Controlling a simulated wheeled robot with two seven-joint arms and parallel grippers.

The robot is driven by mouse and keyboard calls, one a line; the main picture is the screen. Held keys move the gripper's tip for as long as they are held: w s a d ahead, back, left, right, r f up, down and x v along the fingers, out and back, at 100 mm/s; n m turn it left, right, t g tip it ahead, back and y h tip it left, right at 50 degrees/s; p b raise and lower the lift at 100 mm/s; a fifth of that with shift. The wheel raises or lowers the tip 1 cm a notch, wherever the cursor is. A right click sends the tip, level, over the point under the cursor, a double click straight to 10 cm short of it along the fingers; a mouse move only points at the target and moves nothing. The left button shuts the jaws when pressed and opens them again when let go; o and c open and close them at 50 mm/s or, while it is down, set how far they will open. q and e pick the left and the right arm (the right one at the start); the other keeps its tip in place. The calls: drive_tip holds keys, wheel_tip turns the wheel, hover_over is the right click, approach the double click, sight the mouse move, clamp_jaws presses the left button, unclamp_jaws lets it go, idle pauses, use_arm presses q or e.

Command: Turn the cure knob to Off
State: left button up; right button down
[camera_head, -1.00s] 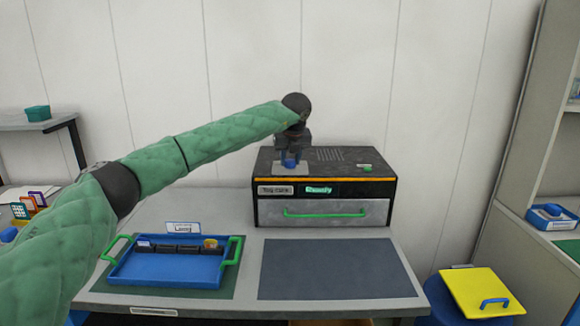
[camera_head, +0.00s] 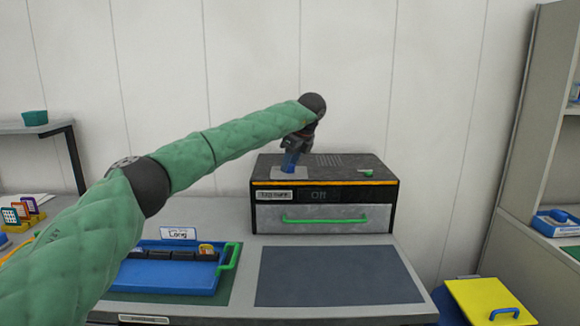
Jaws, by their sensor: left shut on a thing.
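The cure box (camera_head: 375,189) is black with a grey drawer front and stands at the back of the table. Its blue knob (camera_head: 289,161) is on the top face at the left, on a pale plate. My left gripper (camera_head: 293,152) points down from above and is shut on the knob, which it partly hides. The box's display (camera_head: 319,196) is dark and appears to read "Off". My right gripper is not in view.
A blue tray (camera_head: 165,277) with green handles holds several dark items at the front left, partly behind my left arm. A dark mat (camera_head: 335,275) in front of the box is bare. A yellow lid (camera_head: 480,300) is at the lower right.

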use_arm(q)
drive_tip(key=shift+r+n, duration=0.1)
drive_tip(key=shift+n, duration=0.2)
idle(0.4)
drive_tip(key=o, duration=1)
drive_tip(key=shift+d, duration=0.1)
drive_tip(key=v, duration=0.7)
drive_tip(key=shift+r+b, duration=0.3)
drive_tip(key=shift+b, duration=0.1)
drive_tip(key=shift+w, duration=0.15)
